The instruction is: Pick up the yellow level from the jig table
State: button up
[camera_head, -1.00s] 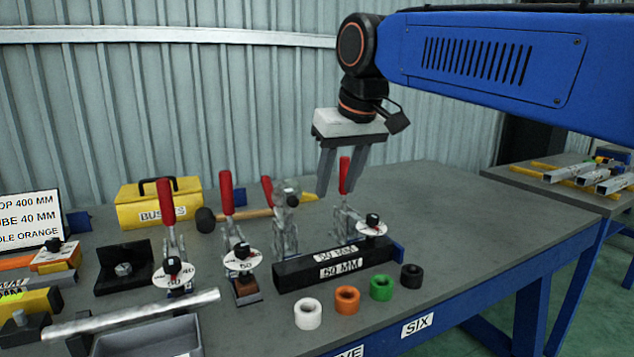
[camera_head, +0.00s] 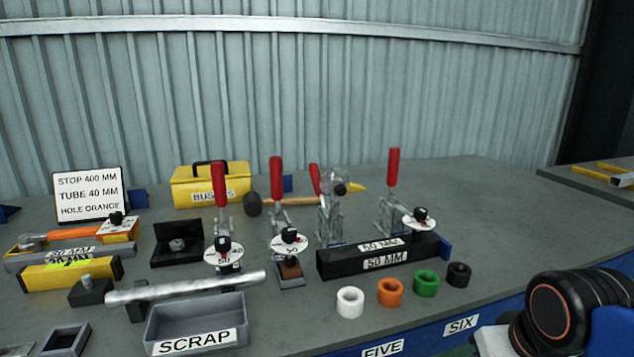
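The yellow level (camera_head: 68,273) is a yellow bar with black ends and a green vial patch on top. It lies on the grey jig table (camera_head: 480,215) at the left, in front of a grey bar marked 50 MM. My arm shows at the lower right, far from the level. Only a pale part of my gripper's body (camera_head: 492,342) shows at the bottom edge; its fingers are out of frame, so its opening and contents are hidden.
A round metal tube (camera_head: 186,288) and a grey SCRAP tray (camera_head: 195,323) stand right of the level. Red-handled clamps (camera_head: 277,185), a black 50 MM block (camera_head: 384,263) and several coloured rings stand further right. A sign (camera_head: 88,193) stands behind. The table's right is clear.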

aim_at(59, 275)
jog(key=k+j+u, duration=0.1)
jog(key=u, duration=1.5)
jog(key=l+u, duration=0.7)
jog(key=i, duration=0.05)
